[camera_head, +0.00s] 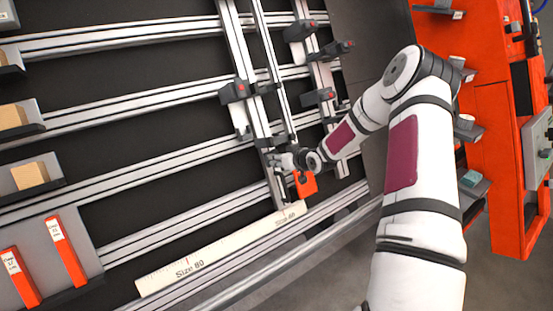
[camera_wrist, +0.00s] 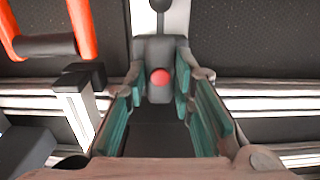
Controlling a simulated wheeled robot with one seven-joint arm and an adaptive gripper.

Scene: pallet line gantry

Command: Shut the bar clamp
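My gripper (camera_wrist: 160,82) has two teal-padded fingers standing well apart. Between and beyond the fingertips is a dark grey clamp block (camera_wrist: 158,55) with a round red button (camera_wrist: 160,77). The block sits on a pale upright bar (camera_wrist: 176,17). I cannot tell whether the pads touch its sides. In the head view my gripper (camera_head: 282,160) is at the lower part of the upright clamp rails (camera_head: 262,110), and it hides the block there. An orange-red handle (camera_head: 305,184) hangs just to its lower right; an orange handle also shows in the wrist view (camera_wrist: 84,28).
Other dark blocks with red marks (camera_head: 234,92) sit higher on the rails. Slanting silver rails (camera_head: 150,100) cross a black panel. A "Size 80" strip (camera_head: 220,246) lies below. Shelves with wooden blocks (camera_head: 30,175) are at left, and an orange cabinet (camera_head: 500,140) is at right.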

